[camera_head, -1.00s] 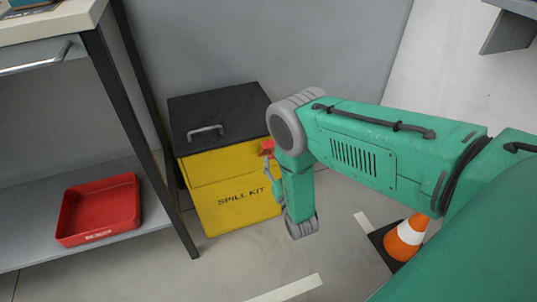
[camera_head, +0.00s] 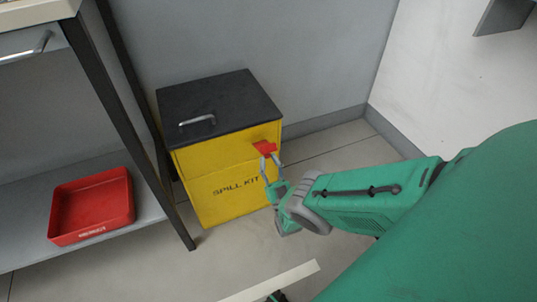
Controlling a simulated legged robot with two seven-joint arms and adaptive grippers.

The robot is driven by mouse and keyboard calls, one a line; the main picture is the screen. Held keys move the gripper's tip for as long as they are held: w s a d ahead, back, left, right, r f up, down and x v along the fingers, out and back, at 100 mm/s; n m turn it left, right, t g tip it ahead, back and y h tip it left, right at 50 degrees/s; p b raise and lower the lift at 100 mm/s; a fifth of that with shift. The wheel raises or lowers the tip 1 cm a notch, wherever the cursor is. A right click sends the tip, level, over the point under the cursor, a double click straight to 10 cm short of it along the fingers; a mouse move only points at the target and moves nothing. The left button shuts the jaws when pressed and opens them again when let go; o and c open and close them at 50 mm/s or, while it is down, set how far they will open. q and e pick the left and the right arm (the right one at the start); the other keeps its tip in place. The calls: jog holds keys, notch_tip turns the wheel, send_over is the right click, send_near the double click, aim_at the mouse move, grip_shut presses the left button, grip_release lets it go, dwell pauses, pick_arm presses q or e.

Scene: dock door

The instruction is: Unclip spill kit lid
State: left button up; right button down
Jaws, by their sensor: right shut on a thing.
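The spill kit (camera_head: 220,185) is a yellow box on the floor with its lettering on the front. Its black lid (camera_head: 235,98) lies flat on top and looks closed, with a grey handle (camera_head: 197,120) near the front left. A red clip (camera_head: 265,148) sits at the upper right of the yellow front, just under the lid. My right gripper (camera_head: 269,161) reaches in from the right, its fingers pointing up at the clip. It is shut on the clip's lower part; the fingers hide some of that contact.
A workbench with dark legs (camera_head: 128,120) stands at the left. Its lower shelf (camera_head: 150,208) carries a red tray (camera_head: 92,206). The floor in front has a pale stripe (camera_head: 270,283).

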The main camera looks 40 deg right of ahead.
jog(key=shift+f, duration=0.2)
dwell(0.4)
jog(key=c, duration=1.4)
grip_release()
jog(key=shift+r, duration=0.2)
